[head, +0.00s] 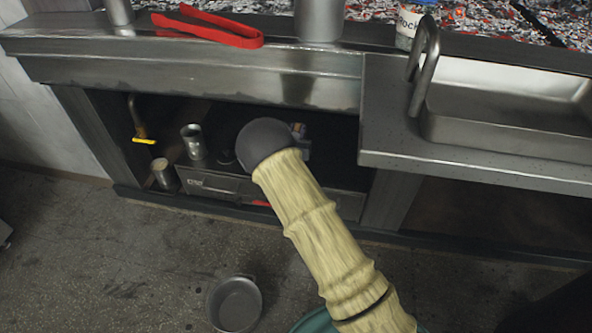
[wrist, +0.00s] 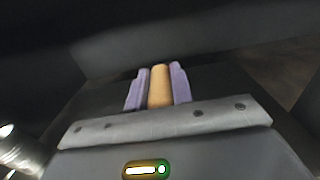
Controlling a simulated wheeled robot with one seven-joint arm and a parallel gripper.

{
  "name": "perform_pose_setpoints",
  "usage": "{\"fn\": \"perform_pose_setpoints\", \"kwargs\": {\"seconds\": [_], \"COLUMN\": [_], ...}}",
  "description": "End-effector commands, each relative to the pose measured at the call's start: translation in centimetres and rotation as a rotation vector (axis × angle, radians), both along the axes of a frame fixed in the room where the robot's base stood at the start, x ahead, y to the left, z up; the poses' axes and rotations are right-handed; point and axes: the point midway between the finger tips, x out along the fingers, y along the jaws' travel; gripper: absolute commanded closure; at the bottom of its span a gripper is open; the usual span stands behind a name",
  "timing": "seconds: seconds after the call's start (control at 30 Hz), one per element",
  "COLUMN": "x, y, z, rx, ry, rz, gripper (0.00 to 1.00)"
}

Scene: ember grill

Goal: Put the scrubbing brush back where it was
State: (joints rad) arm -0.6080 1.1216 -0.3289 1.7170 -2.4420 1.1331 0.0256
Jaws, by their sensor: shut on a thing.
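In the wrist view, my gripper (wrist: 158,76) has its two purple fingers closed on a tan, rounded piece, which looks like the handle of the scrubbing brush (wrist: 159,90). The rest of the brush is hidden. In the head view, my arm reaches into the open dark bay under the counter. Its wrist end hides most of the gripper, and only a small grey-blue part of it (head: 302,141) shows. The brush cannot be made out there, so I cannot tell whether it touches a surface.
The bay holds a metal cup (head: 193,142), a smaller cup (head: 164,174), a yellow-handled pipe (head: 143,140) and a low grey box front (head: 215,185). The counter edge (head: 200,65) overhangs it. Red tongs (head: 210,28) lie above. A pot (head: 234,303) stands on the floor.

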Motion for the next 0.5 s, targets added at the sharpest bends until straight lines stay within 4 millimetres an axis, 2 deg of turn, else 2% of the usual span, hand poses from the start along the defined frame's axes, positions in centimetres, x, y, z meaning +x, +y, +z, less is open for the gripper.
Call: {"fn": "perform_pose_setpoints", "kwargs": {"seconds": [0.17, 0.4, 0.5], "x": [0.0, 0.0, 0.0], "y": [-0.1, -0.2, -0.2], "z": [-0.2, -4.0, -5.0], "rx": [0.000, 0.000, 0.001], "ry": [-0.001, 0.000, -0.001], "rz": [-0.001, -0.003, -0.003], "gripper": [1.00, 1.00, 1.00]}}
